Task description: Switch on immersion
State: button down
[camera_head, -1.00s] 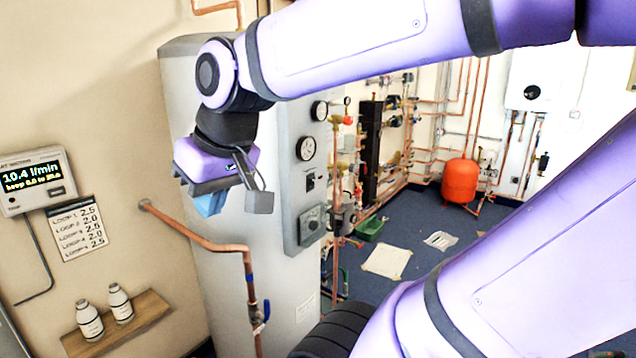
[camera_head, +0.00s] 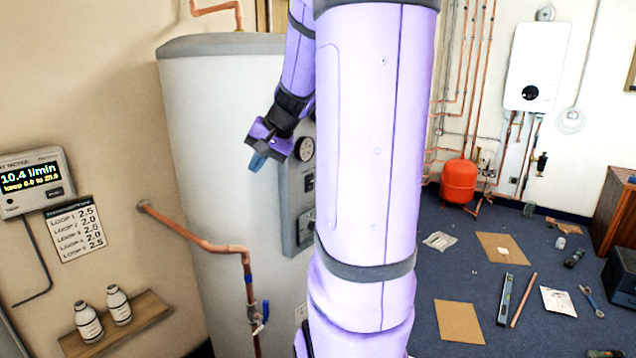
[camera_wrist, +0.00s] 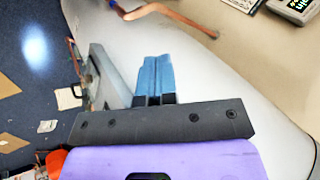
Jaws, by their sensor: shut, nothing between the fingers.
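A tall white cylinder (camera_head: 205,120) stands left of centre, with a grey control panel (camera_head: 295,222) on its right side. The panel carries a round gauge (camera_head: 305,149), a small dark switch (camera_head: 310,184) and a lower dial (camera_head: 305,228), partly hidden by my arm. I cannot read any labels or tell the switch's position. My gripper (camera_head: 257,161) is in front of the cylinder, just left of the panel, with its blue fingers together and empty. In the wrist view the fingers (camera_wrist: 155,75) point along the white cylinder (camera_wrist: 200,65), and the panel (camera_wrist: 110,75) is at their left.
A copper pipe (camera_head: 205,243) with a blue-handled valve runs in front of the cylinder. A wall shelf (camera_head: 118,325) with two bottles and a flow meter (camera_head: 35,180) are at left. A red vessel (camera_head: 459,181), a white boiler (camera_head: 536,65) and scattered floor items are at right.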

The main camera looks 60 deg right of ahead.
jog(key=s+d+f+m+t+h, duration=0.1)
jog(key=s+d+f+m, duration=0.1)
jog(key=d, duration=0.7)
jog(key=s+d+f+m+t+h, duration=0.1)
jog(key=s+d+f+m, duration=0.2)
jog(key=d, duration=0.6)
jog(key=s+d+f+m+t+h, duration=0.1)
jog(key=s+d+f+m, duration=0.2)
jog(key=s+d, duration=0.3)
jog(key=d, duration=0.3)
jog(key=shift+d+f, duration=0.25)
jog(key=shift+f, duration=0.1)
jog(key=shift+w, duration=0.1)
jog(key=w+d+f, duration=0.1)
jog(key=w+f, duration=0.4)
jog(key=w, duration=0.6)
jog(key=shift+w+d+f, duration=0.15)
jog(key=shift+w+f, duration=0.05)
jog(key=shift+f, duration=0.2)
